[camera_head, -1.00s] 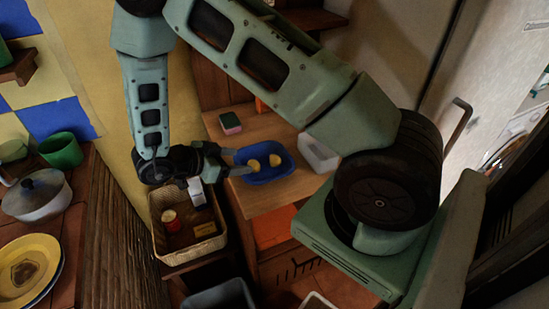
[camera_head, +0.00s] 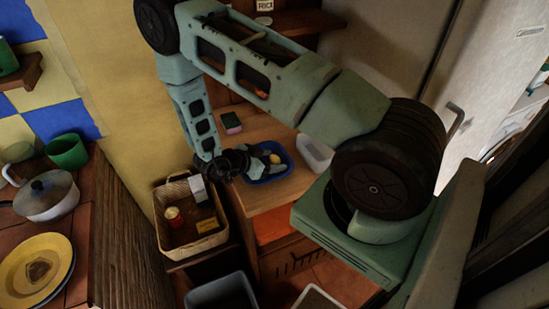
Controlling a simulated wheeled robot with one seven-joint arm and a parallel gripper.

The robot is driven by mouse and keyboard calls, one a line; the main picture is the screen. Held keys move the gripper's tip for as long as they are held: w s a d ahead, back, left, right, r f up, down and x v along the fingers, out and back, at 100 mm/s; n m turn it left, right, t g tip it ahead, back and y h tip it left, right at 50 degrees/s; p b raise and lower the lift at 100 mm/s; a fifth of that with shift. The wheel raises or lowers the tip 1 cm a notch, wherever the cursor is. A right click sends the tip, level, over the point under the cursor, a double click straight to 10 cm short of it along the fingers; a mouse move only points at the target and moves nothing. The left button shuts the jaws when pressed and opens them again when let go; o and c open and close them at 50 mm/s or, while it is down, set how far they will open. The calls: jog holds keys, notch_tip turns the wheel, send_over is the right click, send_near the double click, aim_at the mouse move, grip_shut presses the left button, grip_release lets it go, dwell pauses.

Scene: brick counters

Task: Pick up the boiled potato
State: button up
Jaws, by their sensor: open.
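A blue tray (camera_head: 284,170) sits on the wooden counter. A small yellow, potato-like piece (camera_head: 275,159) lies in it toward the right. A second yellow piece is mostly hidden by my gripper. My gripper (camera_head: 254,165) is open at the left side of the tray, with its fingers over or beside the hidden piece. I cannot tell whether the fingers touch it.
A green and pink sponge (camera_head: 231,123) lies behind the tray, and a white container (camera_head: 314,153) stands to its right. A wicker basket (camera_head: 196,244) with a can and boxes stands at lower left. A pot (camera_head: 50,198) and yellow plate (camera_head: 30,276) are on the left counter.

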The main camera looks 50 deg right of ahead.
jog(key=c, duration=1)
jog(key=shift+r, duration=0.1)
